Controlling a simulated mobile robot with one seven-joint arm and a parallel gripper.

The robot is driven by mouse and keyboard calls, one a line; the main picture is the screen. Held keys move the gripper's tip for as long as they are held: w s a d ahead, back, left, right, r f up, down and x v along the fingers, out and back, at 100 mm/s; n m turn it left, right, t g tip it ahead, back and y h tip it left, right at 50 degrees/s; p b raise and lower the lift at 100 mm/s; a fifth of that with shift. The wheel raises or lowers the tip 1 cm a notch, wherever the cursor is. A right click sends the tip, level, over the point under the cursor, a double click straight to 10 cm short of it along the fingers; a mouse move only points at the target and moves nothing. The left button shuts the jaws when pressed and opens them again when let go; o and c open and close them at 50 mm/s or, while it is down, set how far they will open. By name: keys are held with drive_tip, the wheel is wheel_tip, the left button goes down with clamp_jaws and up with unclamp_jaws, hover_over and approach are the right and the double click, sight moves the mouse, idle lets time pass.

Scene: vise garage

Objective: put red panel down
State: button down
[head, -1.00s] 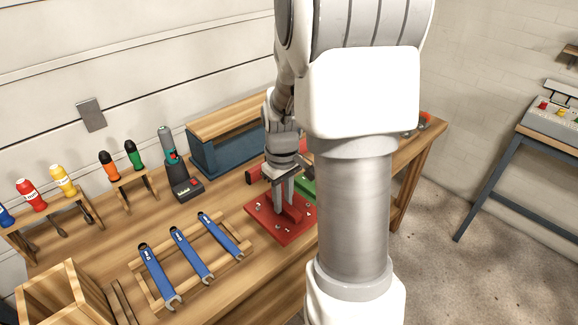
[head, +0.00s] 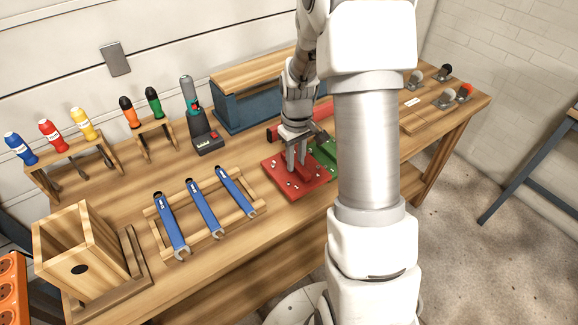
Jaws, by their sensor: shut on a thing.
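The red panel (head: 283,183) is a flat red plate with several small pale studs and a raised red bar. It is at the front part of the workbench, and I cannot tell whether it rests on the wood or hangs just above it. My gripper (head: 295,164) points down over it and is shut on its raised bar. My arm's column hides part of the bench to the right.
A green panel (head: 326,153) lies right beside the red one. Blue wrenches (head: 203,207) on a wooden rack are to the left.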

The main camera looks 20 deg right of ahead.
drive_tip(key=w+f, duration=0.1)
drive_tip(key=w+a, duration=0.1)
drive_tip(key=shift+w+f, duration=0.35)
drive_tip(key=shift+f, duration=2)
drive_tip(key=shift+f+b, duration=0.1)
drive_tip(key=shift+b, duration=0.2)
drive_tip(key=c, duration=0.7)
unclamp_jaws()
